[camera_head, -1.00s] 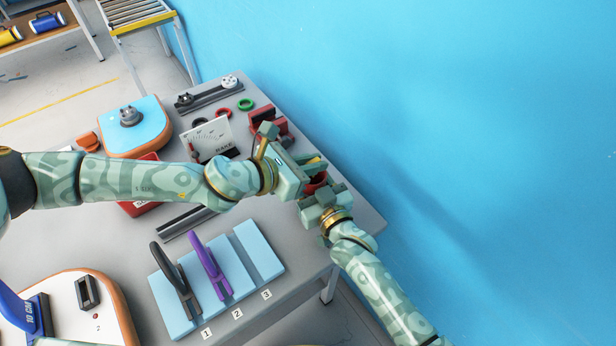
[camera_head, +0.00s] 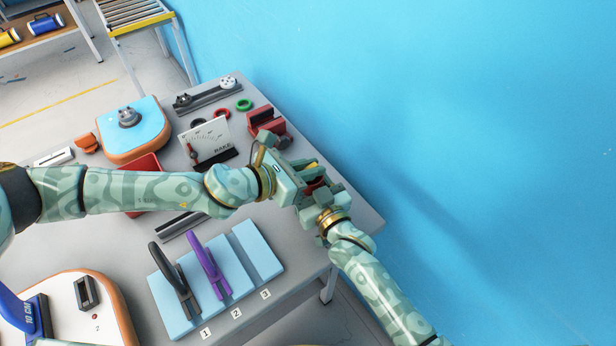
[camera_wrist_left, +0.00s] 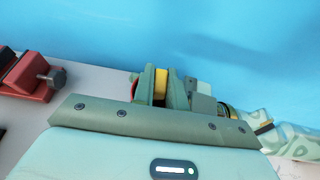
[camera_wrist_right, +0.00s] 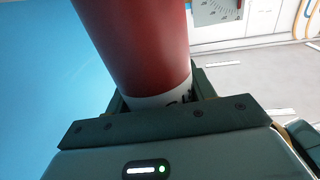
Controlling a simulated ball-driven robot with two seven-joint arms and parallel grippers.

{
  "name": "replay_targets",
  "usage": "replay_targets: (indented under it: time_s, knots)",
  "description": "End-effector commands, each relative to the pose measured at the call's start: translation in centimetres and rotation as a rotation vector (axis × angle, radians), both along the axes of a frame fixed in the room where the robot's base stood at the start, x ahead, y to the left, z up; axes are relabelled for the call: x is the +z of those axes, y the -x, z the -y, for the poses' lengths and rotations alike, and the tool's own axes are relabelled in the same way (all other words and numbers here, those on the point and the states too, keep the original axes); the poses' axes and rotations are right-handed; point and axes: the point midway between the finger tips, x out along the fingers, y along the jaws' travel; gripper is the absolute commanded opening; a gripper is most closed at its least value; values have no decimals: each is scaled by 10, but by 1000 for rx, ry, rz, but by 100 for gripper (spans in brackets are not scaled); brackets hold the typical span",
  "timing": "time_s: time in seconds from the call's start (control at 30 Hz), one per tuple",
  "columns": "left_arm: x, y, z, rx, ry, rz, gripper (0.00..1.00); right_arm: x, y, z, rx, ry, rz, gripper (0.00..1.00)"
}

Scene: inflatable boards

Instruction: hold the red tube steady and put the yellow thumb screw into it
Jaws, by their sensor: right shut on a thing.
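My right gripper (camera_head: 318,194) is shut on the red tube (camera_wrist_right: 140,45), which fills the space between its fingers in the right wrist view, with a white band near the jaws. In the head view only a bit of the tube (camera_head: 314,185) shows between the two grippers. My left gripper (camera_wrist_left: 164,86) has the yellow thumb screw (camera_wrist_left: 161,84) between its fingers, and the yellow fills the gap. The screw also shows as a small yellow patch in the head view (camera_head: 311,166). The grippers are very close together. The tube's opening and the screw's tip are hidden.
A red vise-like block (camera_head: 266,121) stands behind the left gripper, near a white gauge board (camera_head: 208,138). A blue tray (camera_head: 180,318) with black and purple handled tools lies in front. The blue wall (camera_head: 480,130) is close on the right.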

Motion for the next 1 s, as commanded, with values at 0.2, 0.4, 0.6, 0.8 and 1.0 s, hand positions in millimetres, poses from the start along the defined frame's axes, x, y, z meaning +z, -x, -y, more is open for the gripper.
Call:
replay_targets:
  time_s: [0.2,0.4,0.6,0.8,1.0]
  knots:
    - [7,29,-39,5,-12,-17,38,0,-2,2,-4,-5,-1,32]
    - [30,52,-69,2,-4,-5,38,-1,-2,3,-5,-3,-3,32]
    - [41,63,-84,-1,-1,3,38,-1,-1,3,-5,-1,-4,32]
    - [44,65,-85,-3,1,4,38,-2,-1,3,-5,-1,-5,32]
    - [44,65,-85,-3,1,4,38,-2,-1,3,-5,0,-4,79]
